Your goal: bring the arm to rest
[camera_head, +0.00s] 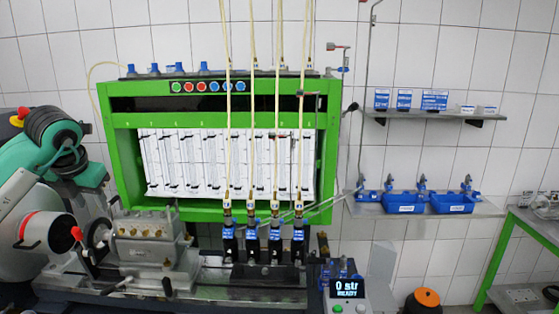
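I cannot make out either gripper's fingertips in the head view. Dark rounded parts show at the far left, over a teal machine body (28,178), and I cannot tell whether any of them is my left gripper. No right arm or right gripper shows. The test bench has a green frame (128,165) around a white panel of glass tubes (225,160). A metal pump block (150,252) sits at its lower left. Several black and blue injectors (252,240) stand upright in a row at the front, with pale hoses rising from them.
A display box (347,293) reads "0 str" at the front. A wall shelf (435,115) holds small blue boxes. A lower shelf (480,209) holds blue trays (453,203). An orange-topped black object (427,299) is at the bottom right, near a green-framed table (535,230).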

